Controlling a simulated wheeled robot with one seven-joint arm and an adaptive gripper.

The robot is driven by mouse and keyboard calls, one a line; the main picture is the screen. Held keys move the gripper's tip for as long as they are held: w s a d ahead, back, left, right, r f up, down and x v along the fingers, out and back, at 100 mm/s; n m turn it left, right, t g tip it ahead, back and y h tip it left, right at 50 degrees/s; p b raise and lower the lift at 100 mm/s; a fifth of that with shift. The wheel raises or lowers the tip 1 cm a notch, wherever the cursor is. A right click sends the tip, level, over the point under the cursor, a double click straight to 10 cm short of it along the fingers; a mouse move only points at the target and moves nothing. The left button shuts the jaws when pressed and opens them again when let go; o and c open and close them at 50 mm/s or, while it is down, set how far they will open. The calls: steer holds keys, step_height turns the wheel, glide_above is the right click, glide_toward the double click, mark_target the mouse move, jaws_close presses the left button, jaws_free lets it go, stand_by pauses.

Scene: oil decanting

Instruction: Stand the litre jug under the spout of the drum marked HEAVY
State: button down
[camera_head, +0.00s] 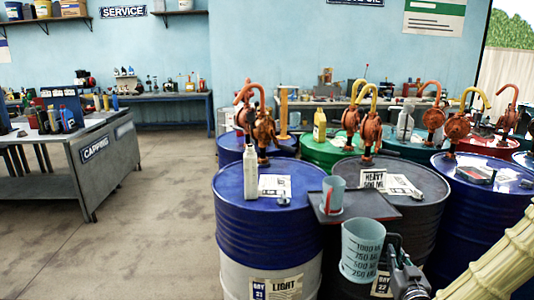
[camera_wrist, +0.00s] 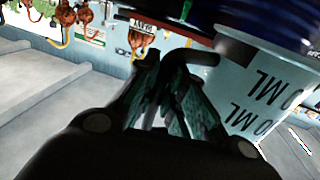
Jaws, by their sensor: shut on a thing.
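The litre jug (camera_head: 362,250) is translucent pale blue with dark ML markings. It is held upright in front of the dark HEAVY drum (camera_head: 420,220), below the small dark shelf's height. My gripper (camera_head: 398,262) is at the jug's right side, shut on its handle. In the wrist view the fingers (camera_wrist: 170,98) close around the dark handle (camera_wrist: 190,58), and the jug wall (camera_wrist: 255,90) fills the right. The HEAVY label (camera_head: 373,178) lies on the drum's top. An orange pump (camera_head: 368,130) with a yellow hooked spout (camera_head: 368,90) stands on that drum.
A smaller blue cup (camera_head: 333,195) stands on the dark shelf (camera_head: 385,211) just above the jug. The blue LIGHT drum (camera_head: 250,225) stands close on the left, with a pale bottle (camera_head: 250,172) on top. Another blue drum (camera_head: 490,215) is to the right. Floor (camera_head: 165,235) is clear at left.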

mark_target(360, 278)
steer(key=shift+n+y, duration=0.4)
steer(key=shift+y, duration=0.2)
steer(key=a+f, duration=0.2)
steer(key=a, duration=0.1)
steer(key=a+f, duration=0.2)
steer(key=a, duration=0.1)
steer(key=s+a+f, duration=0.1)
steer(key=a+f, duration=0.1)
steer(key=a, duration=0.1)
steer(key=shift+a+f, duration=0.25)
steer(key=shift+a, duration=0.1)
steer(key=s+a+f, duration=0.3)
steer(key=a+f, duration=0.3)
steer(key=a, duration=0.3)
steer(key=s+f, duration=0.6)
steer(key=f, duration=0.1)
steer(key=shift+s+f, duration=0.35)
steer(key=shift+s, duration=0.05)
steer(key=shift+a, duration=0.2)
